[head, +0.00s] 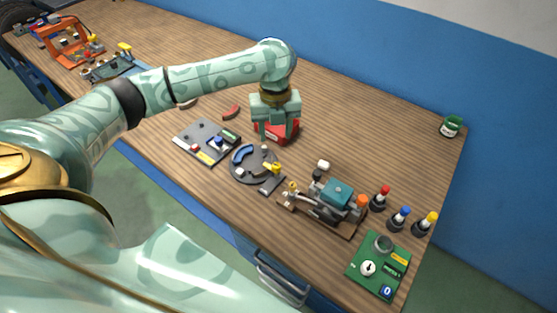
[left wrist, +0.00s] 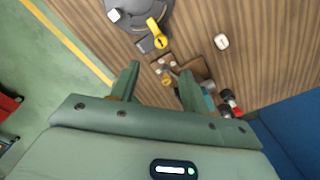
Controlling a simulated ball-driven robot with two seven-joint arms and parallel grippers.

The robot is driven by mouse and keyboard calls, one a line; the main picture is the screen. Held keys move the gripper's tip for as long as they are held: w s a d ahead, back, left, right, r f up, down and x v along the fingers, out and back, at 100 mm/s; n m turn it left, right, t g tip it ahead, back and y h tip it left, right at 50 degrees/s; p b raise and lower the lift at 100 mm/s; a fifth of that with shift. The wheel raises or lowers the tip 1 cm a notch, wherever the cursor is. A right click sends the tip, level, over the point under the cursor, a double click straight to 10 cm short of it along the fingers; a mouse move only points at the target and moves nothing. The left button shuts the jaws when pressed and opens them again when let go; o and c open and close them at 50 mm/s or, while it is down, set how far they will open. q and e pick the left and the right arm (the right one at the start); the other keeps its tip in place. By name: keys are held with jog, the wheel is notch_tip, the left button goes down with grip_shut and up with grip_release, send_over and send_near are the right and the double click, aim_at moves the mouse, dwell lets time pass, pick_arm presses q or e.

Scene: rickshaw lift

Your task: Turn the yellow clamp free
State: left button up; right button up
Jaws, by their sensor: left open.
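A yellow clamp (head: 276,168) sits at the right edge of a dark grey round plate (head: 240,176), beside a small grey block. In the left wrist view the yellow clamp (left wrist: 155,32) shows at the top, beyond my fingertips. My left gripper (head: 274,134) is open, above the table behind the plate and apart from the clamp. In the left wrist view its two fingers (left wrist: 160,75) stand spread with nothing held between them. My right gripper is not in view.
A grey board (head: 196,145) lies left of the plate. A machine with a teal block (head: 337,190) stands right of it, near red, blue and yellow-topped posts (head: 400,218). A green board (head: 376,270) is at the near right corner. The table's back right is mostly clear.

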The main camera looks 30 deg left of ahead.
aim_at(276, 165)
pick_arm(q)
notch_tip(276, 165, down, 12)
jog(key=b, duration=0.4)
jog(key=shift+w, duration=0.1)
jog(key=shift+f, duration=0.5)
jog(key=c, duration=1)
